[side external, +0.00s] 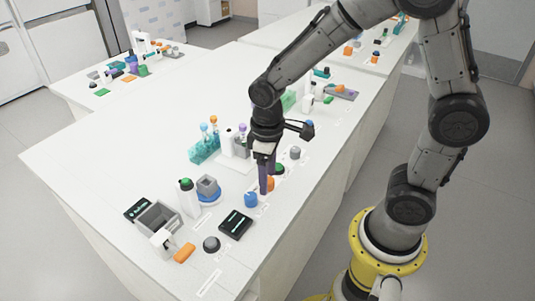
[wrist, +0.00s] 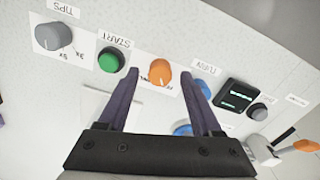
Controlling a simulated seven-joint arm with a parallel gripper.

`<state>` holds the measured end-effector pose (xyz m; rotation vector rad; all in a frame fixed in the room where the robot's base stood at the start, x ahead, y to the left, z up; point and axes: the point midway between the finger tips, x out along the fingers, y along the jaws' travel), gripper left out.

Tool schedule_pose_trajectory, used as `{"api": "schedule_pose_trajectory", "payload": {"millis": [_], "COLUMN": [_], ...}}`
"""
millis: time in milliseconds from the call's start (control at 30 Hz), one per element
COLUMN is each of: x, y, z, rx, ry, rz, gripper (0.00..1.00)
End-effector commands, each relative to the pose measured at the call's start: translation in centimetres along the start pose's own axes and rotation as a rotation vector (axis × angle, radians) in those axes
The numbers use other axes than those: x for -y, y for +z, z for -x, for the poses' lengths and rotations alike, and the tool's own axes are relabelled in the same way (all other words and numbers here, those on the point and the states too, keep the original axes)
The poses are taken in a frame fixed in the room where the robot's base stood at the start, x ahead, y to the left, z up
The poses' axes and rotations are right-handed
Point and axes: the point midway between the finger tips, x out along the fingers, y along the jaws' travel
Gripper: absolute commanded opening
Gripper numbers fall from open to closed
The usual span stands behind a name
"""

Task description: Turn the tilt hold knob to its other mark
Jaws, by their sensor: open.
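An orange knob (side external: 271,184) stands in the row of controls along the bench's right edge. In the wrist view the orange knob (wrist: 161,73) is upright on a white plate, with a white pointer line and a mark partly reading "FF" below it. Its name label is not readable, so I cannot confirm it is the tilt hold knob. My gripper (side external: 264,188) points down close by it. In the wrist view my gripper (wrist: 161,88) is open, with dark purple fingers either side of the orange knob and nothing held. I cannot tell whether they touch it.
A green START button (wrist: 111,60) and a grey TIPS knob (wrist: 55,37) lie left of the orange knob. A blue knob (side external: 250,200) sits close on the other side, partly behind a finger in the wrist view. A black display (side external: 236,223) stands beyond.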

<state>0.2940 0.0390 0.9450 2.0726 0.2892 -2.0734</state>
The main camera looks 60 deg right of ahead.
Motion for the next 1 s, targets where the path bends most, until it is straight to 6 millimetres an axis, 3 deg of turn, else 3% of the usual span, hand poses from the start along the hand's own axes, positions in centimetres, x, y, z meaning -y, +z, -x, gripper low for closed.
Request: {"api": "schedule_pose_trajectory", "payload": {"millis": [400, 600, 1000], "x": [0.0, 0.0, 0.0], "y": [-0.1, -0.1, 0.0], "z": [8.5, 11.6, 13.0], "rx": [-0.008, -0.005, -0.002], "ry": [0.001, 0.001, 0.000], "rz": [0.000, 0.000, 0.001], "gripper": [0.66, 0.66, 0.66]}}
